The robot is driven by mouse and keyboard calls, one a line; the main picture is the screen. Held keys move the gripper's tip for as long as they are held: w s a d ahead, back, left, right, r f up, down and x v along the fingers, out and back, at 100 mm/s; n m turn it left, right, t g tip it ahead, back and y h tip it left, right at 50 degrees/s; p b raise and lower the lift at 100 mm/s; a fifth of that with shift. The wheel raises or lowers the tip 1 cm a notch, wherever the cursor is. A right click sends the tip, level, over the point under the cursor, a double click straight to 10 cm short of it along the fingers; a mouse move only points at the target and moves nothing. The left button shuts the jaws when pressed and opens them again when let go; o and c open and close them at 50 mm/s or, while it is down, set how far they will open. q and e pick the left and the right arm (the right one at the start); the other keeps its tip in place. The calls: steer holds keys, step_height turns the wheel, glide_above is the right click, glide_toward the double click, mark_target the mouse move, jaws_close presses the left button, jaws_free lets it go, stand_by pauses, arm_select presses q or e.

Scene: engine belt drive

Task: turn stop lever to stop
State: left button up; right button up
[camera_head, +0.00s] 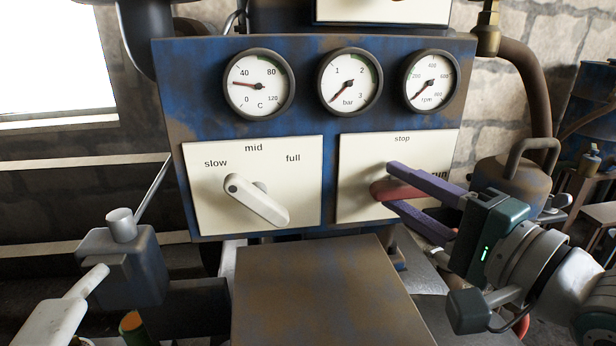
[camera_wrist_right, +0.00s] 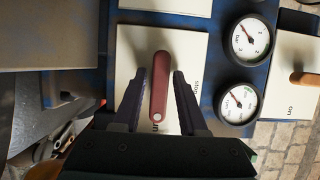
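The red stop lever (camera_head: 400,191) is on the cream plate (camera_head: 357,160) at the right of the blue panel, with "stop" printed at the top and "run" at the right. The lever points right, toward "run". My right gripper (camera_head: 389,186) reaches in from the right, its purple fingers above and below the lever. In the right wrist view the lever (camera_wrist_right: 160,85) lies between the two fingers (camera_wrist_right: 156,95), with a visible gap on each side. The gripper is open around it, not clamped. The fingers partly cover "run". My left gripper is not in view.
A white lever (camera_head: 257,201) on the slow/mid/full plate (camera_head: 305,180) sits left of the stop plate. Three round gauges (camera_head: 348,82) line the panel above. A rusty box top (camera_head: 325,290) lies below. A grey block with a pale handle (camera_head: 125,265) stands at left.

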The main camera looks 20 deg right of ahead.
jaws_close()
stand_by(0.3)
steer(key=shift+r+n+p, duration=0.2)
steer(key=shift+n+p, duration=0.2)
steer(key=shift+p, duration=0.4)
steer(key=n+g+h+p, duration=0.1)
steer(key=n+p, duration=0.2)
steer(key=p, duration=0.2)
steer(key=n+g+h+p, duration=0.1)
steer(key=n+g+p, duration=0.1)
steer(key=p, duration=0.3)
steer(key=shift+n, duration=0.8)
steer(key=shift+f+n+g+h+p, duration=0.15)
steer(key=shift+n+g+h+p, duration=0.15)
steer(key=shift+n+h+p, duration=0.5)
steer(key=shift+n+p, duration=0.65)
steer(key=shift+n, duration=0.15)
steer(key=shift+d+f+n+g+h, duration=0.15)
steer(key=shift+n+g+h, duration=0.25)
steer(key=shift+n+h, duration=0.7)
steer(key=shift+n, duration=0.3)
